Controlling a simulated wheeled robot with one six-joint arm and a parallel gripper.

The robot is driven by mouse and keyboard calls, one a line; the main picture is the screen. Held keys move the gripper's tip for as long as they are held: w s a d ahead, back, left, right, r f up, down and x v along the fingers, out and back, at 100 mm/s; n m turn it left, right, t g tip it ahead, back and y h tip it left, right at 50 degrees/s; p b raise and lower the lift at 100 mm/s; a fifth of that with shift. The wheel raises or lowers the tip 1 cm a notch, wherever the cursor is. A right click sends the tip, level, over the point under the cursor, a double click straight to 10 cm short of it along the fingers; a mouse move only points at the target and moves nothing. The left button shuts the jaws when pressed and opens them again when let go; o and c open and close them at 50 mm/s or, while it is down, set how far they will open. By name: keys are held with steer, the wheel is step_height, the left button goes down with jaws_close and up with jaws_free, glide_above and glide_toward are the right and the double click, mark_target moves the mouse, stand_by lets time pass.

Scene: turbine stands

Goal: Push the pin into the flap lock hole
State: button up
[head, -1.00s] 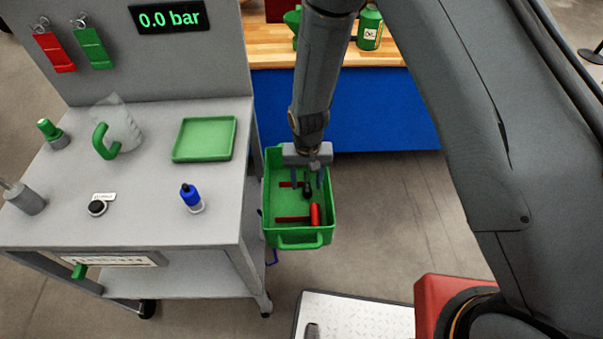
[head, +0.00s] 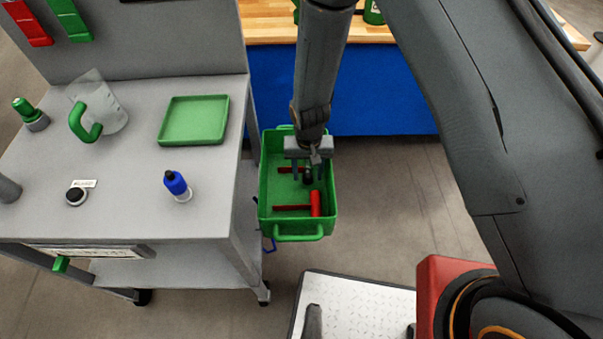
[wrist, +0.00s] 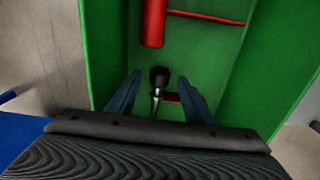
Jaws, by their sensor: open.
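A pin with a black round head and a metal shaft (wrist: 158,82) is inside the green bin; in the head view its dark head (head: 308,178) shows just below my gripper (head: 308,172). In the wrist view my gripper (wrist: 160,98) is open, with one finger on each side of the pin. No contact between fingers and pin is visible. The pin's lower shaft is partly hidden by the gripper body. I cannot make out the flap lock hole in either view.
The green bin (head: 298,237) has walls close around my gripper. A red hammer-shaped tool (head: 315,203) lies in it.

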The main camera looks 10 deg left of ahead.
steer(key=shift+f+b, duration=0.3)
steer(key=shift+f, duration=0.65)
jaws_close()
stand_by(0.3)
